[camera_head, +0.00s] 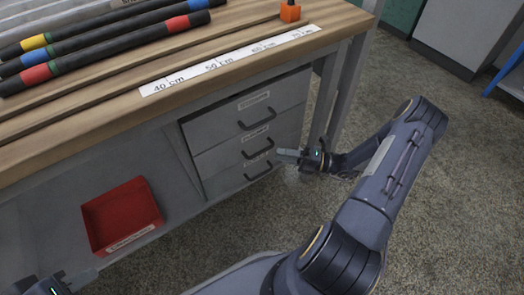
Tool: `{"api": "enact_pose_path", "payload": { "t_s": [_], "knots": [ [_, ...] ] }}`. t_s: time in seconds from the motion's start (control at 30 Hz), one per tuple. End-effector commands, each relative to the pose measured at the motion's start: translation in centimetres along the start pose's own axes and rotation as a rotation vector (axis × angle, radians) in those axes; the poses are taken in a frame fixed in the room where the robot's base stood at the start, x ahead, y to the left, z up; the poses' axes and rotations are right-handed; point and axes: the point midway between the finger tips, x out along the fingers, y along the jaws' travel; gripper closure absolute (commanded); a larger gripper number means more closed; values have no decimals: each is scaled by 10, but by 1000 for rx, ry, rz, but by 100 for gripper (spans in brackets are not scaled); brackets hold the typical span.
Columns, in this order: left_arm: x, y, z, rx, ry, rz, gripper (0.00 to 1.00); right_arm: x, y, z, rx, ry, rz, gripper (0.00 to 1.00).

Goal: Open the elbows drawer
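A grey unit under the bench has three stacked drawers: top (225,124), middle (220,156) and bottom (222,184), each with a dark bar handle and a white label. All look shut. The label print is too small to read, so I cannot tell which is the elbows drawer. My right gripper (281,154) is at the right side of the drawer fronts, near the middle and bottom handles. I cannot tell whether it touches a handle or how its fingers stand. My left gripper (88,275) is partly in view at the bottom left, away from the drawers.
The wooden bench top (170,110) overhangs the drawers and carries a white length scale (232,60), an orange block (290,11) and dark hoses with coloured bands (100,45). A red bin (122,213) sits on the lower shelf. A bench leg (347,85) stands right of the drawers.

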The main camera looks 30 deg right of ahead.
Motion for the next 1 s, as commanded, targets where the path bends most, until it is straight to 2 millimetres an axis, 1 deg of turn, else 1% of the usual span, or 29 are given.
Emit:
{"api": "enact_pose_path", "payload": {
  "t_s": [0.03, 0.07, 0.17, 0.27, 0.43, 0.6, 0.73, 0.97, 1.0],
  "knots": [
    [0, 0, 0, 0, 0, 0, 68, -4, -6, 1, 33, -29, 10, 68],
    [0, 0, 0, 0, 0, 0, 68, -4, -8, 1, 49, -39, 15, 68],
    [2, -1, 1, 0, 0, 0, 68, 1, -12, 2, 69, -55, 23, 68],
    [6, -3, 3, 0, 0, 0, 68, 15, -12, 2, 70, -53, 23, 68],
    [14, -6, 7, 0, 0, 0, 68, 44, -12, 3, 69, -51, 23, 68],
    [18, -8, 9, 0, 0, 0, 68, 64, -10, 5, 66, -51, 22, 68],
    [19, -9, 10, 0, 0, 0, 68, 70, -10, 6, 66, -52, 19, 68],
    [18, -8, 9, 0, 0, 0, 68, 72, -9, 6, 66, -52, 19, 68],
    [18, -8, 9, 0, 0, 0, 68, 72, -9, 6, 66, -52, 19, 70]
  ]
}}
